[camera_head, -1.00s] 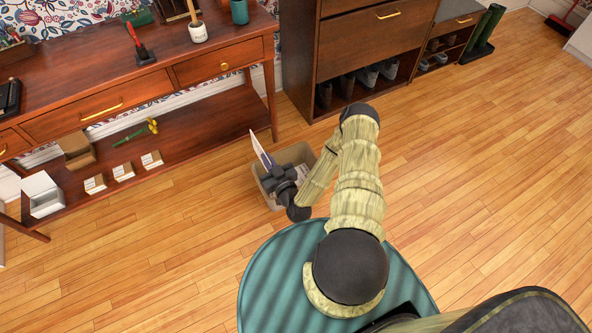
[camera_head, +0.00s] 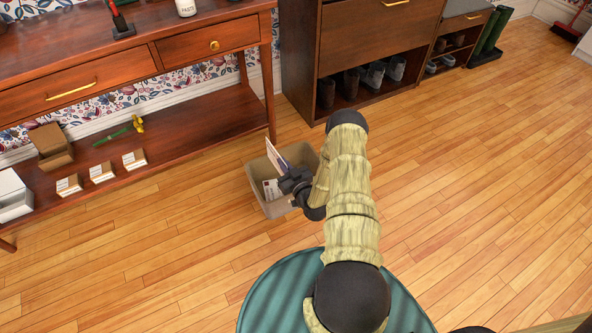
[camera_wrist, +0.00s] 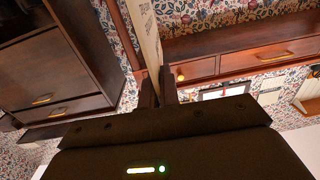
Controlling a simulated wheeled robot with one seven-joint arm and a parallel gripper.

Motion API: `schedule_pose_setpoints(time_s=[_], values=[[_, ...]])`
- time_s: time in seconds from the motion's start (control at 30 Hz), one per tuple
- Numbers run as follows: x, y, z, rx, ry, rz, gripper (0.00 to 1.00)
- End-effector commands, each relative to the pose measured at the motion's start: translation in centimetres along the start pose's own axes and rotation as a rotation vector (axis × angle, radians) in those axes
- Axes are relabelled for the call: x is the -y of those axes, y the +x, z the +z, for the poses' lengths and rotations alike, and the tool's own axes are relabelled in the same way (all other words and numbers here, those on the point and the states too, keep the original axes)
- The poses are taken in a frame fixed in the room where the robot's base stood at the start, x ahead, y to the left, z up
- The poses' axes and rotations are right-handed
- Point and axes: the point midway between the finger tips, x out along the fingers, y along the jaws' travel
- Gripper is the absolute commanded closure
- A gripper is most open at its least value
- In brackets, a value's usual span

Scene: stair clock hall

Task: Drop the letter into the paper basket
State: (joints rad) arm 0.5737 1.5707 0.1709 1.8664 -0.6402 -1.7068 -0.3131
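The letter (camera_head: 277,157) is a flat white piece held upright and tilted in my gripper (camera_head: 288,174). In the wrist view the letter (camera_wrist: 146,35) stands edge-on between the two fingers (camera_wrist: 156,88), which are shut on it. The paper basket (camera_head: 262,190) is a beige open bin on the floor, and the letter and gripper are over its opening. Some papers (camera_head: 272,188) show inside the basket. My arm hides part of the basket's right side.
A wooden console table (camera_head: 150,60) with a low shelf stands left of the basket. The shelf holds several small white-and-brown boxes (camera_head: 102,172). A dark wooden shoe cabinet (camera_head: 375,40) stands behind. The floor to the right is clear.

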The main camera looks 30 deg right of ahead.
Motion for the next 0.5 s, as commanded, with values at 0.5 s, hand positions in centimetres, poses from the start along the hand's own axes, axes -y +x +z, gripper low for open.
schedule_pose_setpoints(time_s=[0.5], values=[[-5.2,4.2,9.2,-0.003,-0.004,0.015,1.00]])
